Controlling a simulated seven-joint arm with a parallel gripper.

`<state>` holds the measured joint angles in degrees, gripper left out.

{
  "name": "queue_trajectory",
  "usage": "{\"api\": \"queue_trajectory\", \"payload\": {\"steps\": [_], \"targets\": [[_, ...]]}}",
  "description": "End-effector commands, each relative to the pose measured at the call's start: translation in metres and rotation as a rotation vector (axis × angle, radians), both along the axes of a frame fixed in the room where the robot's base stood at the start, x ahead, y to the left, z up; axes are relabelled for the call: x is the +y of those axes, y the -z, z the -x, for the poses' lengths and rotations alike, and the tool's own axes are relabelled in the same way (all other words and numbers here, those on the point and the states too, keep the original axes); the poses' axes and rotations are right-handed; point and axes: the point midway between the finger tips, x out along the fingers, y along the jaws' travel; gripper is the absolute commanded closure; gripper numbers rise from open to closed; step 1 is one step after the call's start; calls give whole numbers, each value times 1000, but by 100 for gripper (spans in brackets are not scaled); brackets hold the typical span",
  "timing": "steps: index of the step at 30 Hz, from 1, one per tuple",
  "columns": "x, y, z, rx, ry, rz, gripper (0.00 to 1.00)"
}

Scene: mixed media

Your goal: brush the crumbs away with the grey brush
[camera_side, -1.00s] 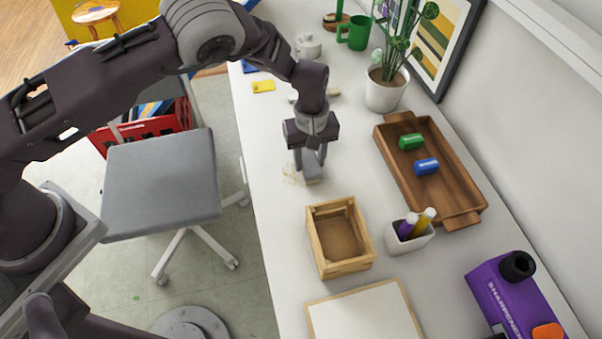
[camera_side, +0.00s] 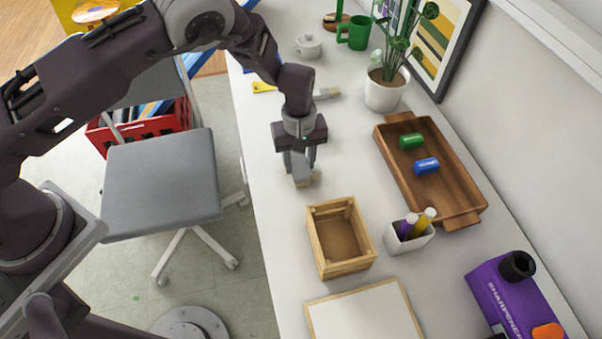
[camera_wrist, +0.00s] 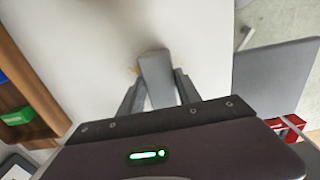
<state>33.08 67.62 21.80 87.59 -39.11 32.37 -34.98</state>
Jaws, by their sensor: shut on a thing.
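My gripper (camera_side: 300,160) is shut on the grey brush (camera_side: 303,174) low over the white table, near its left edge. The brush points down, with its tan bristle end at or just above the table; I cannot tell whether it touches. In the wrist view the brush (camera_wrist: 157,78) sits between my two fingers, with the gripper (camera_wrist: 158,88) around it. A few tan crumbs (camera_wrist: 133,69) show beside the brush in the wrist view. The rest of the crumbs are hidden or too small to make out in the side view.
An open wooden box (camera_side: 338,238) stands close in front of the brush. A wooden tray (camera_side: 463,204) with green and blue pieces and a pen cup (camera_side: 410,235) are to the right. A grey-and-tan item (camera_side: 327,93) lies behind my gripper. A grey chair (camera_side: 160,180) is left.

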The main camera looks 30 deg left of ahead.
Motion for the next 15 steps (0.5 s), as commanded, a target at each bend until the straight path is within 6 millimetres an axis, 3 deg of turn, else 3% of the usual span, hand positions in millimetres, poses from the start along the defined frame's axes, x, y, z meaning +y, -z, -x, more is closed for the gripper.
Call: {"api": "queue_trajectory", "payload": {"steps": [6,15], "targets": [[-15,0,-14,0,2,0,100],[-18,-1,-18,1,0,-1,100]]}}
